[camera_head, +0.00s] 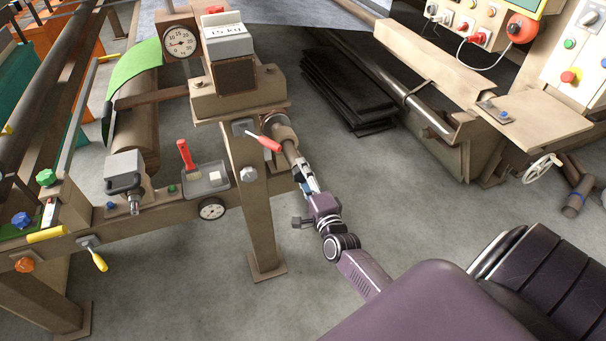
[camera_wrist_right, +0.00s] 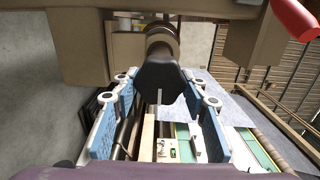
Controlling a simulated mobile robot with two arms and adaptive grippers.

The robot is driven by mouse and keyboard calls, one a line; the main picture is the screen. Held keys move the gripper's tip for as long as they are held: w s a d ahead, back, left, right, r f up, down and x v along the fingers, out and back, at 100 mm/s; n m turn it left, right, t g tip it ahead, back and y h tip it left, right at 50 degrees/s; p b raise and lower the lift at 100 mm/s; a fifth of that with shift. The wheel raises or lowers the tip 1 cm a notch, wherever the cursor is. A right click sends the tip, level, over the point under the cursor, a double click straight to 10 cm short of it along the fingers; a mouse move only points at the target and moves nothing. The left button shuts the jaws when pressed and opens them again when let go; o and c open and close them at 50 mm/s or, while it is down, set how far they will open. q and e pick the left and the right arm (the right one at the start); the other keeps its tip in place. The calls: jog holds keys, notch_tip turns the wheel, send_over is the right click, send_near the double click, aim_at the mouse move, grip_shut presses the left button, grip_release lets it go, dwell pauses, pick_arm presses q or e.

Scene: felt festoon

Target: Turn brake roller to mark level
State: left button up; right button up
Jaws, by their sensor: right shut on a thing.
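The brake roller (camera_head: 290,148) sticks out from the machine's post, below the box labelled "15 kg", in the head view. In the right wrist view its dark, many-sided end (camera_wrist_right: 160,76) faces me, with a short pale mark (camera_wrist_right: 159,97) at its lower edge, running up and down in the picture. My right gripper (camera_head: 306,178) is at this end, its blue-padded fingers (camera_wrist_right: 157,88) on either side, shut on it. The finger contact is partly hard to see. My left gripper is not in view.
A red-handled lever (camera_head: 263,141) is close to the roller. A dial gauge (camera_head: 180,41) and a grey tray (camera_head: 207,178) are on the machine at left. A dark stack (camera_head: 349,88) lies on the floor behind. Floor right of my right gripper is clear.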

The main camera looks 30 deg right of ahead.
dwell(0.3)
jog(key=o, duration=1.2)
jog(key=shift+c, duration=0.2)
jog(key=shift+s, duration=0.1)
jog(key=v, duration=1.1)
jog(key=shift+s+a, duration=0.2)
jog(key=shift+s, duration=0.2)
